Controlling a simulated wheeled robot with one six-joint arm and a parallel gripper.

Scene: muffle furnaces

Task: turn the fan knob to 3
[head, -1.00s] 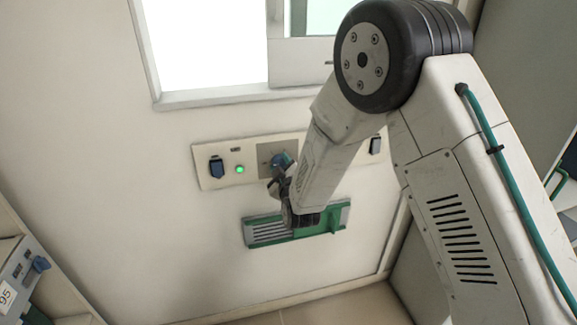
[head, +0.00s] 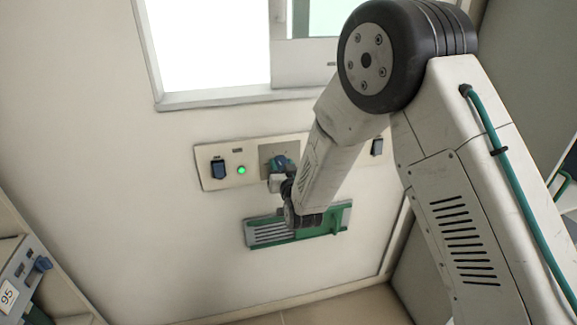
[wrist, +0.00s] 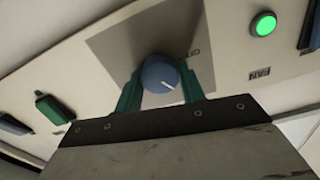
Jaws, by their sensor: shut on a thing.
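The blue round fan knob (wrist: 160,74) sits on a grey square plate (wrist: 115,45) of the wall panel. Its white pointer line points to the right and slightly down in the wrist view. My gripper (wrist: 161,82) has one green finger on each side of the knob and is shut on it. A small mark (wrist: 194,53) on the plate beside the right finger is too small to read.
A lit green lamp (head: 241,170) and a dark switch (head: 218,169) are on the panel (head: 206,182) left of the knob; another dark switch (head: 377,147) is at its right. A green-and-grey vented strip (head: 268,234) is below. A window (head: 215,50) is above.

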